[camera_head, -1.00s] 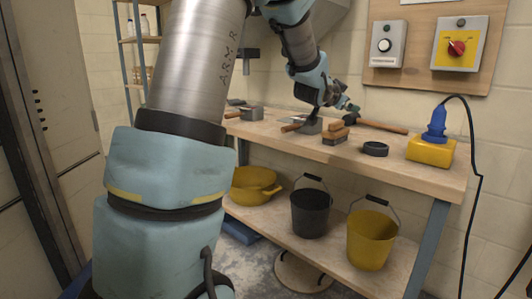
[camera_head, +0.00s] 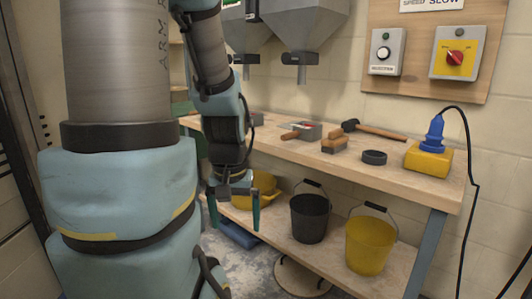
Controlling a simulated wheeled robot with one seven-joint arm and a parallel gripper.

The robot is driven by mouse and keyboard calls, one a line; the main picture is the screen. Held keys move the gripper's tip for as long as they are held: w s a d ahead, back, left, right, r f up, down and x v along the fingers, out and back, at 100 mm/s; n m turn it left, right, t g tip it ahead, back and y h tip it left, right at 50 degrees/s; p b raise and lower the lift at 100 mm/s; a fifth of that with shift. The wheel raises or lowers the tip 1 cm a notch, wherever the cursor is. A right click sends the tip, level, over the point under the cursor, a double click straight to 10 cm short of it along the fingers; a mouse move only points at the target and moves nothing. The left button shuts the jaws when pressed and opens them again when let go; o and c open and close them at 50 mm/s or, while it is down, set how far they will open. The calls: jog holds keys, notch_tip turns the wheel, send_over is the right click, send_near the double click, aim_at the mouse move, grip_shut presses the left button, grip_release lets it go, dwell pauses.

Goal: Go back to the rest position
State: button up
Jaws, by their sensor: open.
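My gripper (camera_head: 234,208) hangs pointing down in front of the workbench's left part, its two dark green-tipped fingers spread apart with nothing between them. It is below the bench top's level in the picture and overlaps the yellow tub (camera_head: 262,190) on the lower shelf, hiding part of it. My arm fills the left side and hides what lies behind it. A black bucket (camera_head: 310,218) and a yellow bucket (camera_head: 369,245) stand upright on the lower shelf, to the right of my gripper.
The wooden workbench (camera_head: 410,182) holds a brush (camera_head: 335,144), a hammer (camera_head: 375,131), a black ring (camera_head: 373,157) and a yellow block with a blue plug (camera_head: 429,158). Grey hoppers (camera_head: 305,25) hang above. A black cable (camera_head: 471,200) runs down at right. A round lid (camera_head: 300,277) lies low in front.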

notch_tip(320, 180, up, 16)
jog(key=p, duration=1.4)
